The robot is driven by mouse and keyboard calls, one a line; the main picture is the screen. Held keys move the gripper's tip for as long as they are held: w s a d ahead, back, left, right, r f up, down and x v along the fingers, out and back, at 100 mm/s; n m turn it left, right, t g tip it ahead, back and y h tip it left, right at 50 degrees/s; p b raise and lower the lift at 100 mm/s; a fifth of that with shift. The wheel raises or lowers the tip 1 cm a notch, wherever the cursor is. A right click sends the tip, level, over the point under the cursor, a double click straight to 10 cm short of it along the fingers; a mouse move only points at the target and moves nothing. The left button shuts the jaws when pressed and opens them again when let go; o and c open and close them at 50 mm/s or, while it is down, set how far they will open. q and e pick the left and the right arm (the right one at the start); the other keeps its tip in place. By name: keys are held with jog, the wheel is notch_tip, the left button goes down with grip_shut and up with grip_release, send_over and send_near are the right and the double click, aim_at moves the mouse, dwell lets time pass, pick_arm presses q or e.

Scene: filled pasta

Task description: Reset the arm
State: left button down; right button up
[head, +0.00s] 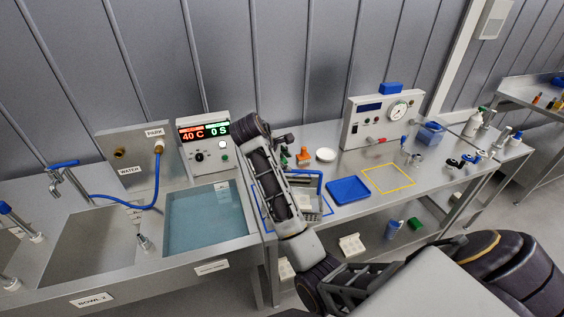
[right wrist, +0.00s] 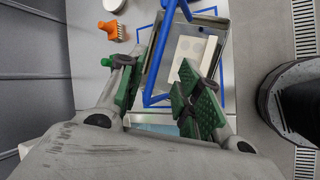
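My right gripper (right wrist: 164,82) is open in the right wrist view, its two green-padded fingers apart with nothing held between them. It is beside and over the near end of a metal basket with a blue handle (right wrist: 165,38), which holds a pale piece with round marks (right wrist: 190,55). I cannot tell whether the fingers touch the basket. In the head view the basket (head: 316,212) stands on the bench inside a blue outline, and my right arm covers its left side. My left gripper is in neither view.
A water basin (head: 205,218) and a controller reading 40 C and 0 S (head: 203,143) are left of my arm. An orange brush (head: 303,156), a white bowl (head: 326,155) and a blue tray (head: 348,191) are right. A yellow outlined square (head: 388,179) is empty.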

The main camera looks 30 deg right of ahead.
jog(key=shift+f, duration=0.1)
dwell(0.3)
jog(key=s+a+f+m+t+y, duration=0.1)
jog(key=s+a+f+m+y, duration=0.25)
jog(key=s+f, duration=0.85)
jog(key=s+a+f+m+y, duration=0.2)
jog(key=s+a+f, duration=0.1)
jog(key=s+a, duration=0.3)
jog(key=s+a+f+m+y, duration=0.2)
jog(key=s+a+f, duration=0.1)
jog(key=s, duration=0.5)
jog(key=s+f+g+b, duration=0.1)
jog(key=s+f+b, duration=0.15)
jog(key=f, duration=3.25)
jog(key=s+d+f, duration=0.2)
jog(key=s+f, duration=0.8)
jog(key=s, duration=0.1)
jog(key=s+d+f+g+b, duration=0.1)
jog(key=s+d+f, duration=0.1)
jog(key=s+f, duration=0.9)
jog(key=shift+s+f+h+b, duration=0.25)
jog(key=shift+s+h+b, duration=0.05)
jog(key=shift+s+h, duration=0.05)
